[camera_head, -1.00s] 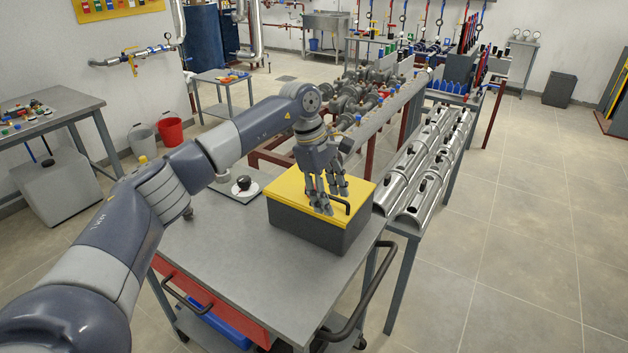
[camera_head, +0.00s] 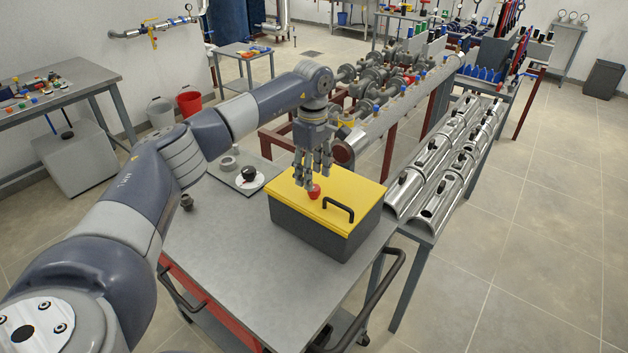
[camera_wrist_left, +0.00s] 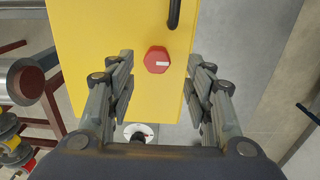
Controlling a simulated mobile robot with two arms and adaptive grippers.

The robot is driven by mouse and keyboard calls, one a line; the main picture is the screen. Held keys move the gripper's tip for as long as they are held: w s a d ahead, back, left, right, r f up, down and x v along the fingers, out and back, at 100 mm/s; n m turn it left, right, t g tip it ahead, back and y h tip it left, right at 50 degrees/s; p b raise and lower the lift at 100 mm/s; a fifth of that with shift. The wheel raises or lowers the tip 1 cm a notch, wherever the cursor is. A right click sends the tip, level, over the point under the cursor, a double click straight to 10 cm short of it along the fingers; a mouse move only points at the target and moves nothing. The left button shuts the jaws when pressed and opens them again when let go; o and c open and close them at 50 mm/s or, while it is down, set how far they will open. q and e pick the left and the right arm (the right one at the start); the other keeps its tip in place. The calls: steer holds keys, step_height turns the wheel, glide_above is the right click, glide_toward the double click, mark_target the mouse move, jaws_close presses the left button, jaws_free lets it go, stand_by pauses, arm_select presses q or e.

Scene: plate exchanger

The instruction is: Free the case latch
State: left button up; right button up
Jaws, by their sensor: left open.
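The case (camera_head: 325,226) has a dark grey body and a yellow lid and stands on the grey cart top. A red knob-like latch (camera_head: 314,191) with a white mark sits on the lid, beside the black handle (camera_head: 338,209). The latch also shows in the left wrist view (camera_wrist_left: 157,59), as a red hexagon with its white line. My left gripper (camera_head: 312,180) is open above the lid, fingers pointing down. In the left wrist view its fingers (camera_wrist_left: 160,75) stand apart on both sides of the latch, and no contact shows. My right gripper is not in view.
A small plate with a black knob and white dial (camera_head: 249,178) lies on the cart top (camera_head: 215,250) left of the case. Metal half-shells (camera_head: 440,170) lie on a bench to the right. The cart's front area is clear.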

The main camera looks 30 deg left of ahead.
mark_target(312, 200)
arm_select(q)
steer(key=f, duration=0.3)
steer(key=shift+w+p, duration=0.2)
steer(key=shift+p, duration=0.15)
steer(key=shift+f, duration=0.8)
steer(key=shift+c, duration=0.6)
steer(key=c, duration=0.9)
steer(key=shift+c, duration=0.3)
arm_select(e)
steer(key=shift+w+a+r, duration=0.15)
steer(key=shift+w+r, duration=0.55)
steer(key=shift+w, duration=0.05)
